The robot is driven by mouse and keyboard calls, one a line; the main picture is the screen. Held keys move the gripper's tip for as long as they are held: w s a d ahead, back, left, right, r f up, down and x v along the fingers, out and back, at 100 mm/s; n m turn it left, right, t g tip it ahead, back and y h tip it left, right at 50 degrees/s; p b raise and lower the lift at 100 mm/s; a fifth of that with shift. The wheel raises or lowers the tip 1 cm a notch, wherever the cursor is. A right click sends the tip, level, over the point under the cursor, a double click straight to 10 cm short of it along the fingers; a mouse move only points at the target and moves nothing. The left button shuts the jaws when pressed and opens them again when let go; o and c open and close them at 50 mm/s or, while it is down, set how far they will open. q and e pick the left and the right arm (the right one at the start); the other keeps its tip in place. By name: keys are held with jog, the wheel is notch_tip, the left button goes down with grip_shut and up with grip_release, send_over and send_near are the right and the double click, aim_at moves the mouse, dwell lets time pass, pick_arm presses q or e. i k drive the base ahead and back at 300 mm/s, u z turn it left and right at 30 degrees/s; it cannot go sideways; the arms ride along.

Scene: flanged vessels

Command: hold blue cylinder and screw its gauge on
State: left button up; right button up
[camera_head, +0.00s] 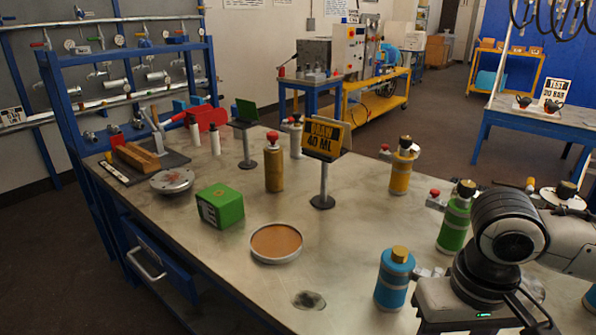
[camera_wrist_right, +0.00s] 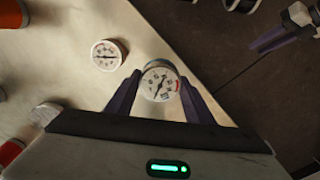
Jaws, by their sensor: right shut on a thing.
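The blue cylinder (camera_head: 393,280) with a brass cap stands upright on the bench, in the head view, with a small grey fitting on its right side. My right wrist (camera_head: 480,295) is just right of it; its fingers are hidden in this view. In the right wrist view my right gripper (camera_wrist_right: 158,100) is shut on a round white-faced gauge (camera_wrist_right: 158,80), one purple finger on each side. A second gauge (camera_wrist_right: 106,54) lies on the bench. Purple finger-like parts (camera_wrist_right: 275,38) at the upper right look like my left gripper; their opening is unclear.
A green cylinder (camera_head: 454,222) and a yellow cylinder (camera_head: 401,170) stand behind the blue one. A brown-topped round dish (camera_head: 276,243), a green box (camera_head: 220,206) and a sign stand (camera_head: 323,170) are further left. The bench between dish and blue cylinder is mostly clear.

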aim_at(397, 266)
jog(key=z, duration=2.5)
jog(key=k, duration=1.15)
jog(key=u, duration=1.2)
jog(key=i, duration=1)
jog(key=k, duration=0.3)
